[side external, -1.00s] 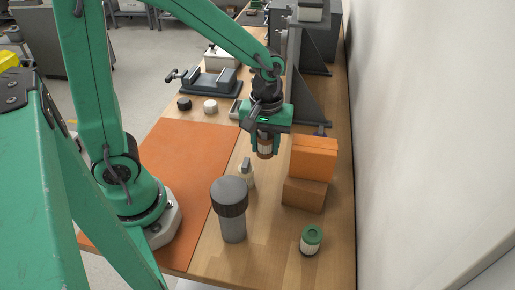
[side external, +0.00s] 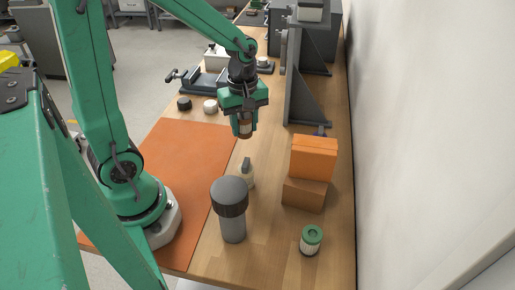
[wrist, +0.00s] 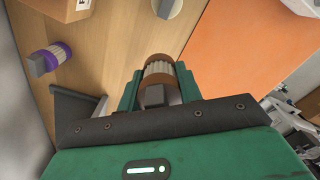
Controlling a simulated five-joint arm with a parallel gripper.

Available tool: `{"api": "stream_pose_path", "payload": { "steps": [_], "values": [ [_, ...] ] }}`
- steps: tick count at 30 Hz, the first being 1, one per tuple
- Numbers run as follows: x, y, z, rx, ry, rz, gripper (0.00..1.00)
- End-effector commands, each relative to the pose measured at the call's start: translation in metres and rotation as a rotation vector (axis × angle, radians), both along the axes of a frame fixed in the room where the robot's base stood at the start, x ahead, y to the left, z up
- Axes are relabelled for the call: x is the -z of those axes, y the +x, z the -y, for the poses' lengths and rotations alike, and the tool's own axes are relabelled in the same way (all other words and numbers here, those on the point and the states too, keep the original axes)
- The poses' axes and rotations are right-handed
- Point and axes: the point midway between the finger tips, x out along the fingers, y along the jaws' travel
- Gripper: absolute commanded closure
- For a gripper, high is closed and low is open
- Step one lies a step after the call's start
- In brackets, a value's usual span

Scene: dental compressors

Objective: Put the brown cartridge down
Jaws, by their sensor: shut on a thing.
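The brown cartridge (side external: 244,128) is a small cylinder with brown ends and a pale pleated middle. My gripper (side external: 240,124) is shut on it and holds it roughly upright, seemingly above the table near the far right corner of the orange mat (side external: 185,160). In the wrist view the cartridge (wrist: 160,80) sits between the two green fingers (wrist: 158,92), with bare wood beyond it. The fingers hide its sides.
A purple-ended cartridge (wrist: 50,58) shows in the wrist view. A vise (side external: 205,80) and dark bracket (side external: 305,95) stand behind.

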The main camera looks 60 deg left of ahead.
Motion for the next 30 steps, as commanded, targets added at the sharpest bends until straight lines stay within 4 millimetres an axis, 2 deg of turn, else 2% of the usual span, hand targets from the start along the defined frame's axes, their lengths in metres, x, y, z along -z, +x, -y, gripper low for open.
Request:
{"api": "stream_pose_path", "payload": {
  "steps": [1, 6, 15, 22, 30],
  "values": [
    [-0.001, -0.003, -0.012, -0.077, 0.000, 0.000, 0.88],
    [-0.002, -0.013, -0.044, -0.325, 0.000, 0.000, 0.88],
    [-0.003, -0.036, -0.092, -0.732, 0.000, 0.000, 0.88],
    [-0.004, -0.049, -0.112, -0.914, 0.000, 0.000, 0.88],
    [-0.003, -0.052, -0.116, -0.955, 0.000, 0.000, 0.88]
  ]
}}
